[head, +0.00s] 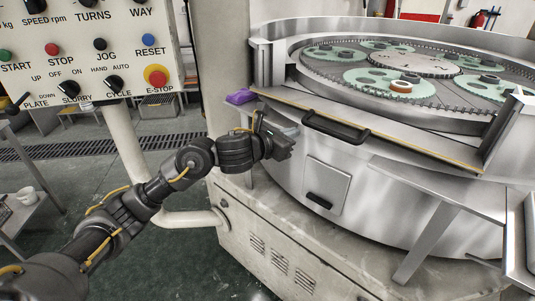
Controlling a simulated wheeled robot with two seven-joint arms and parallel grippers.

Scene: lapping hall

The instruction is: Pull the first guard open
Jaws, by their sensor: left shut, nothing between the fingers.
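The guard (400,137) is a long metal panel with a yellow edge across the front of the round lapping machine (415,190). A black bar handle (336,127) sits on it, left of its middle. My left gripper (292,142) is shut and empty, in front of the machine's drum. In the picture it lies just left of the handle and slightly lower, apart from it. The depth gap between them is hard to tell. My right gripper is not in view.
A control panel (90,50) with buttons and a red E-stop (156,77) stands at the left. A purple cloth (241,96) lies by the guard's left end. Geared plates (401,88) lie inside the machine. A metal ledge (440,185) juts out at the right.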

